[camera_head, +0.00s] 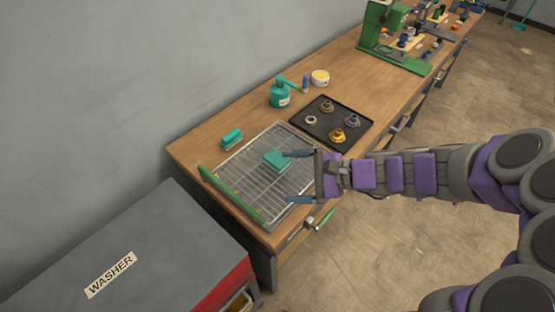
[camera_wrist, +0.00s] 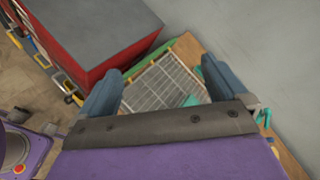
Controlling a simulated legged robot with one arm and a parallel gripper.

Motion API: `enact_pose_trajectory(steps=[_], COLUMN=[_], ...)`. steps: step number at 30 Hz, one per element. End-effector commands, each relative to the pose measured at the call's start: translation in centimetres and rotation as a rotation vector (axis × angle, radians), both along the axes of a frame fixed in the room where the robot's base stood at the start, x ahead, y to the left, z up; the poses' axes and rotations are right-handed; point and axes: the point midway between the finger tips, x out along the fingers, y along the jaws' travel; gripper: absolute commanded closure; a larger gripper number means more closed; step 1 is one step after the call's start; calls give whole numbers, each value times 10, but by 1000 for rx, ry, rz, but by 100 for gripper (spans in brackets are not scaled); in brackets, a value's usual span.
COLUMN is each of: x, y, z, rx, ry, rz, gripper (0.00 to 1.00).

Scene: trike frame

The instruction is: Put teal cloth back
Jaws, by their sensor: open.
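A folded teal cloth (camera_head: 276,160) lies flat on the wire rack (camera_head: 247,162) at the near end of the wooden bench. In the wrist view a teal patch, seemingly this cloth (camera_wrist: 190,101), shows between the fingers near the right one, partly cut off by the gripper's palm edge. My gripper (camera_head: 287,176) is open and empty, with its fingers spread over the right part of the rack. The upper finger is close to the cloth in the head view; I cannot tell whether they touch. The open fingers (camera_wrist: 160,75) also frame the rack in the wrist view.
A smaller teal block (camera_head: 232,137) sits behind the rack. A green bar (camera_head: 232,193) edges the rack's left side. A teal bottle (camera_head: 281,94) and a black tray (camera_head: 331,122) with metal parts stand farther along.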

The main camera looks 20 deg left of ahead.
Motion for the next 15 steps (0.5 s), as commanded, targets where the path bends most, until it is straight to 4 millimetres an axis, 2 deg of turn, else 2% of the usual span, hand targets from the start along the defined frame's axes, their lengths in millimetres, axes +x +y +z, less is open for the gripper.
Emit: enact_pose_trajectory(steps=[3, 5, 9, 15], x=[43, 64, 103, 133], y=[4, 3, -9, -30], z=[-25, -41, -85, -140], rx=[71, 99, 137, 151], ry=[150, 227, 401, 577], rz=[-176, -266, -468, -670], gripper=[1, 1, 1, 1])
